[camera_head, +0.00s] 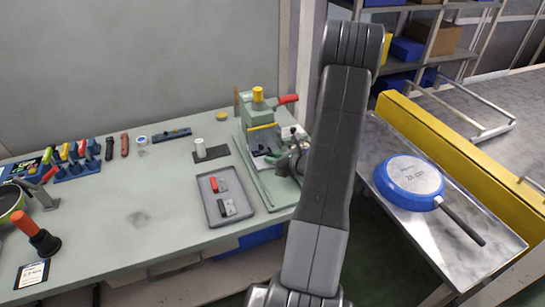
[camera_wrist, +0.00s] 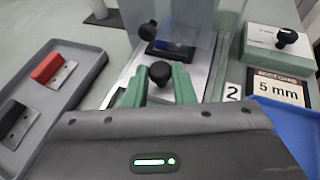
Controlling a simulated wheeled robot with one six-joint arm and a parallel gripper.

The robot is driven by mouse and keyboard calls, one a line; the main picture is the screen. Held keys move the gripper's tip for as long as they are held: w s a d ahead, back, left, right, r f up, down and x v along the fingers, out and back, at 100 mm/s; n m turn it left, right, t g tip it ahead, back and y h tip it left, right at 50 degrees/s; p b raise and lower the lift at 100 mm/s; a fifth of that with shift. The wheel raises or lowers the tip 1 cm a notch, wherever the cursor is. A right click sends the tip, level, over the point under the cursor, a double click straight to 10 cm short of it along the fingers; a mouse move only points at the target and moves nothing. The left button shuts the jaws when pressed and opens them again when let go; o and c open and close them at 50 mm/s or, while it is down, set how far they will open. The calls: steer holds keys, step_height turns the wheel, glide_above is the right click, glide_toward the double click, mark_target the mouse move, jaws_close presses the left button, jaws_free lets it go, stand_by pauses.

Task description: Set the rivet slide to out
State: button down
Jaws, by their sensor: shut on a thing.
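The press (camera_head: 258,130) stands at the back right of the bench, with a yellow top knob and a red lever. At its base, the rivet slide shows as a metal plate with a round black knob (camera_wrist: 160,72) in the wrist view. My gripper (camera_wrist: 160,82) has its two green fingers on either side of this knob, shut on it. In the head view my gripper (camera_head: 291,162) is at the press's right front, partly hidden by my arm. A dark block with a blue part (camera_wrist: 170,50) lies behind the knob, under a clear guard.
A grey tray (camera_head: 245,207) with a red-handled and a black-handled piece lies left of the press. A "5 mm" sign (camera_wrist: 278,88) and a box with a black knob (camera_wrist: 280,50) stand right. A blue pan (camera_head: 408,178) lies on the metal side table.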

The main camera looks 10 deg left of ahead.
steer(key=s+d+b, duration=0.1)
steer(key=s+d, duration=0.1)
steer(key=s, duration=0.2)
steer(key=s+d+b, duration=0.2)
steer(key=s+d, duration=0.1)
steer(key=s, duration=0.1)
steer(key=s+d+b, duration=0.1)
steer(key=s+d, duration=0.2)
steer(key=s, duration=0.1)
steer(key=shift+s+d+b, duration=0.15)
steer(key=shift+d+b, duration=0.05)
steer(key=shift+b, duration=0.1)
steer(key=shift+s, duration=0.15)
steer(key=c, duration=1.3)
jaws_free()
steer(key=shift+s+d, duration=0.1)
steer(key=shift+d, duration=0.05)
steer(key=shift+o, duration=0.2)
steer(key=v, duration=1.3)
steer(key=shift+s+d+r, duration=0.2)
steer(key=shift+d, duration=0.1)
steer(key=shift+a, duration=0.15)
steer(key=x, duration=1.3)
steer(key=shift+w+a+f, duration=0.2)
steer(key=shift+w, duration=0.05)
